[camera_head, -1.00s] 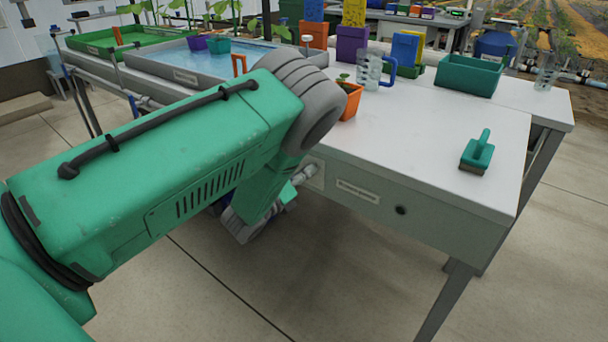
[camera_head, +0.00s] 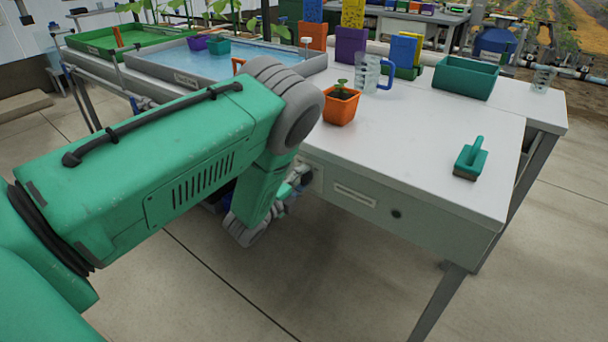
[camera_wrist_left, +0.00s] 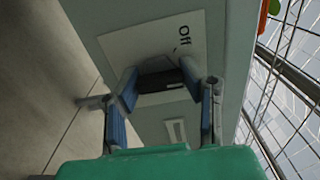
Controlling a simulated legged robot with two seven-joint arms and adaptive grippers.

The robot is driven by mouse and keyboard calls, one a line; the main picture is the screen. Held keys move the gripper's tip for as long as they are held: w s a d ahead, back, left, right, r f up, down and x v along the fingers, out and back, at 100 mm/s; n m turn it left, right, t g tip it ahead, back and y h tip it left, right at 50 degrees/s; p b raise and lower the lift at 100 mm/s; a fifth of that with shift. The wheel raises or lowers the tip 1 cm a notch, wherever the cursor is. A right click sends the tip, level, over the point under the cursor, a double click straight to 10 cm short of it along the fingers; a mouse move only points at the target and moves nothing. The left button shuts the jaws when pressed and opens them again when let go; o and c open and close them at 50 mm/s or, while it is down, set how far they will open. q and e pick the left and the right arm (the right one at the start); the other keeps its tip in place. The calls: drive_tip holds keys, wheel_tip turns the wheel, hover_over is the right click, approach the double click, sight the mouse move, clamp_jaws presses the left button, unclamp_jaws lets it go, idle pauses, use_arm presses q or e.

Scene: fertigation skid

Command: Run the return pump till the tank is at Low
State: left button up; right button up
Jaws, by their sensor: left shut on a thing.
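In the left wrist view my left gripper (camera_wrist_left: 167,84) is shut on a dark knob (camera_wrist_left: 161,77) on a pale plate (camera_wrist_left: 135,47) marked "Off". The fingers' blue pads lie on either side of the knob. The plate is on the grey-green front panel of the bench. In the head view my green arm hides the knob, and the gripper (camera_head: 298,178) shows only partly at the panel's left end. A shallow tank of blue water (camera_head: 240,60) stands behind the arm; I cannot read a level mark on it. My right gripper is not in view.
The white bench top (camera_head: 420,140) holds an orange pot with a seedling (camera_head: 341,105), a clear jug with a blue handle (camera_head: 368,73), a teal bin (camera_head: 465,76) and a teal brush (camera_head: 471,160). A green tray (camera_head: 105,40) is at the far left. The bench's front right is mostly clear.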

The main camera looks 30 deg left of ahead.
use_arm(q)
drive_tip(key=n+p, duration=0.1)
drive_tip(key=n, duration=0.2)
drive_tip(key=n+p, duration=0.1)
drive_tip(key=n, duration=0.2)
drive_tip(key=shift+s+a+f, duration=0.1)
drive_tip(key=shift+a+f, duration=0.05)
drive_tip(key=shift+s+f+n+p, duration=0.15)
drive_tip(key=shift+n+p, duration=0.3)
drive_tip(key=shift+n, duration=1.15)
drive_tip(key=shift+f, duration=0.15)
drive_tip(key=o, duration=1.2)
drive_tip(key=shift+s, duration=0.4)
drive_tip(key=s, duration=0.7)
drive_tip(key=s+a, duration=0.1)
drive_tip(key=s, duration=0.3)
drive_tip(key=shift+w, duration=0.1)
